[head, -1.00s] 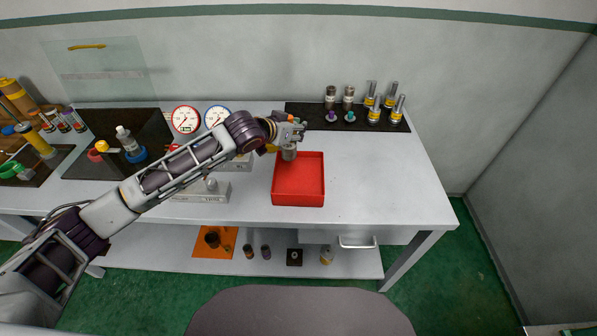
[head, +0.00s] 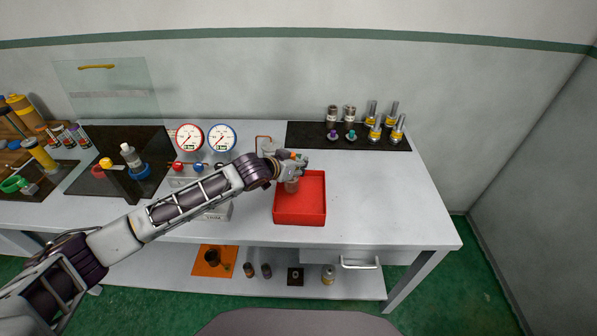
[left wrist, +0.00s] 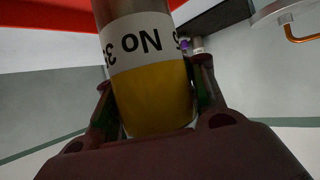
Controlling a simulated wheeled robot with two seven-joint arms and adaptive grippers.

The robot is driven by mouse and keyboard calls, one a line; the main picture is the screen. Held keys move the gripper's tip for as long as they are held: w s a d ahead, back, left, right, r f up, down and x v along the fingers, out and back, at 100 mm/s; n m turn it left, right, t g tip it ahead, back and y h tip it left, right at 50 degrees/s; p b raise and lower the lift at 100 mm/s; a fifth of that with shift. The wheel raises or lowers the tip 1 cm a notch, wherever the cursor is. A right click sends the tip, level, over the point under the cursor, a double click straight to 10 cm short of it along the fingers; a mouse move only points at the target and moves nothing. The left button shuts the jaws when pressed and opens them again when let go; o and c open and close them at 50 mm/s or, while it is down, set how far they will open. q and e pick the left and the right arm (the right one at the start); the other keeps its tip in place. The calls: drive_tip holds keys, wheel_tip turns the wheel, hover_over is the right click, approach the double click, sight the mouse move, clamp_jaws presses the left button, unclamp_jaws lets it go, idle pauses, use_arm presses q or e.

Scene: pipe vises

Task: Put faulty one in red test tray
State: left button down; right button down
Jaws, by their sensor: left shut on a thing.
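The red test tray (head: 313,213) sits on the bench in the middle of the head view. My left gripper (head: 295,165) is over the tray's back left part, shut on a cylinder (head: 292,186). The cylinder shows grey in the head view and hangs upright below the fingers. In the left wrist view the cylinder (left wrist: 152,95) has a yellow band and a white label with upside-down "No" lettering; the number is partly cut off. I cannot tell whether its lower end touches the tray floor. My right gripper is not in view.
A black mat (head: 300,135) at the back right holds several cylinders, some yellow-banded. Two gauges, red-rimmed (head: 189,138) and blue-rimmed (head: 222,138), stand left of the tray. The bench (head: 380,195) right of the tray is clear. A shelf below (head: 325,290) holds small parts.

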use_arm(q)
drive_tip(key=shift+f, duration=1.7)
drive_tip(key=shift+f, duration=0.1)
drive_tip(key=c, duration=0.9)
unclamp_jaws()
drive_tip(key=shift+f, duration=0.1)
drive_tip(key=shift+o, duration=0.2)
drive_tip(key=shift+s, duration=0.1)
drive_tip(key=v, duration=1.2)
